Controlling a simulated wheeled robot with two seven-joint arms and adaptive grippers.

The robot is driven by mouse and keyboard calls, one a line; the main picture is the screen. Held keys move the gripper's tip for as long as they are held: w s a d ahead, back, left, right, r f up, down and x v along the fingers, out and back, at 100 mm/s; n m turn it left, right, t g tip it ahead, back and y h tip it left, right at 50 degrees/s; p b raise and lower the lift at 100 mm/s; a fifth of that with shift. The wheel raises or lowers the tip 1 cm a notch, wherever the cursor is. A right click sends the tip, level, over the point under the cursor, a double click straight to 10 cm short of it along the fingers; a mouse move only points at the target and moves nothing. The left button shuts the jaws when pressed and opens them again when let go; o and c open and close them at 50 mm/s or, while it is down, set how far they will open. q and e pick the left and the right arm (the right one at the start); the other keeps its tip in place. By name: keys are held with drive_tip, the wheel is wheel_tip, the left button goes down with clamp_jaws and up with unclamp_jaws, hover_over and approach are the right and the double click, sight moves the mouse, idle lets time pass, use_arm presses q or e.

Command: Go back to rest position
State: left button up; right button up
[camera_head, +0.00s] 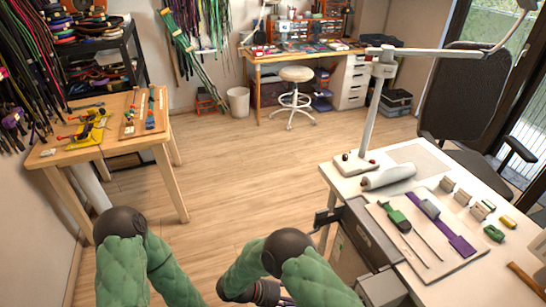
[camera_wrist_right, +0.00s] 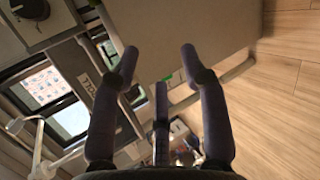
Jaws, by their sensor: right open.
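My right gripper (camera_wrist_right: 158,62) is open, with its dark fingers spread and nothing between them in the right wrist view. Behind the fingers there are a plain grey-beige panel and the wooden floor. In the head view both my arms, in green quilted covers, are bent low at the bottom edge. The right arm is close to the left side of the white table (camera_head: 408,153). My left gripper does not show. The left arm is over the floor, near the wooden bench (camera_head: 105,146).
On the white table a board (camera_head: 438,272) carries a green-handled tool (camera_head: 398,218) and a purple strap (camera_head: 460,243). A lamp (camera_head: 372,115) stands at its back left. A stool (camera_head: 295,75) and bin (camera_head: 238,101) stand farther back. The middle floor is clear.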

drive_tip(key=s+a+f+m+g+y+p, duration=0.1)
drive_tip(key=s+f+m+g+y+p, duration=0.15)
drive_tip(key=s+y, duration=0.5)
drive_tip(key=s+a+f+m+g+y+p, duration=0.1)
drive_tip(key=s+f+g+y+p, duration=0.2)
drive_tip(key=s+y, duration=0.4)
drive_tip(key=w+d+r+m+t+y, duration=0.1)
drive_tip(key=w+d+r+m+t, duration=0.1)
drive_tip(key=d+r+m+t, duration=0.1)
drive_tip(key=shift+d+m+t+p, duration=0.3)
drive_tip(key=shift+d+m+t, duration=0.25)
drive_tip(key=shift+d+t, duration=0.4)
drive_tip(key=shift+w+y, duration=0.1)
drive_tip(key=shift+y, duration=0.15)
